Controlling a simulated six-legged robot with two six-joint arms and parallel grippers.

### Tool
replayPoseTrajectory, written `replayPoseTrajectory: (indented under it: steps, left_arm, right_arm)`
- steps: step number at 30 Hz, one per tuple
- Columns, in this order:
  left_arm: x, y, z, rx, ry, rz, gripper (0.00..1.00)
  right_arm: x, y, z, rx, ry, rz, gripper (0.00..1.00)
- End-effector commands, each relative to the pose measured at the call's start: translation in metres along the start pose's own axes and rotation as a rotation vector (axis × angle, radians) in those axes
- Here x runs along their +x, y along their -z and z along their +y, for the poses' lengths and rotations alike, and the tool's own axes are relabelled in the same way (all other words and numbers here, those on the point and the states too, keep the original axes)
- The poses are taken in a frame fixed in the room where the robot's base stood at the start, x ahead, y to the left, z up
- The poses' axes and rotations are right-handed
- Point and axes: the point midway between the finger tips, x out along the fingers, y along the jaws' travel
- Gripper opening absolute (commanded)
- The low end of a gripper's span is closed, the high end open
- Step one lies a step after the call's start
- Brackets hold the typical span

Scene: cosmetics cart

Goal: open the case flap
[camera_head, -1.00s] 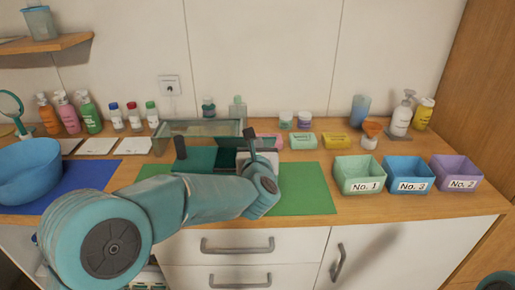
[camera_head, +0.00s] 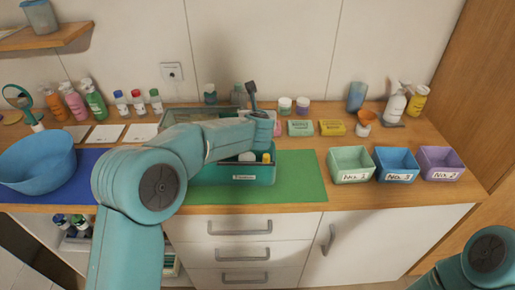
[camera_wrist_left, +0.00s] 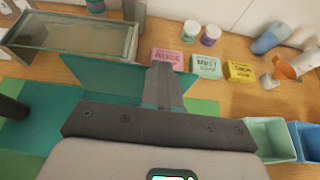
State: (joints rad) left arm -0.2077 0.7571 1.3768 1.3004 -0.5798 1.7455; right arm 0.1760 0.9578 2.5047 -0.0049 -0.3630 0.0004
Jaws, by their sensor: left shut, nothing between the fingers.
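The teal case (camera_head: 243,180) stands on the green mat, with a label on its front.
A glass-topped box (camera_wrist_left: 70,36) stands behind the case. Soap boxes (camera_head: 300,128) and jars are behind right. Numbered bins (camera_head: 350,166) stand to the right, a blue bowl (camera_head: 38,168) to the left. The green mat (camera_head: 300,178) is clear right of the case.

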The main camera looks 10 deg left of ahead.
Motion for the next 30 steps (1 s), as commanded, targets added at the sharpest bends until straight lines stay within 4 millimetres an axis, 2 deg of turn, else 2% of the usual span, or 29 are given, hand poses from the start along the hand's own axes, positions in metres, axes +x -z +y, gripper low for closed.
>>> replayPoseTrajectory:
  steps: [20, 30]
  left_arm:
    - [-0.001, -0.002, 0.0, 0.0, -0.001, -0.001, 0.0]
    - [-0.006, -0.016, 0.0, 0.0, -0.001, -0.002, 0.0]
  right_arm:
    - [-0.001, 0.0, 0.0, 0.0, 0.0, 0.0, 0.43]
    - [-0.012, 0.0, -0.004, 0.0, 0.0, 0.0, 0.43]
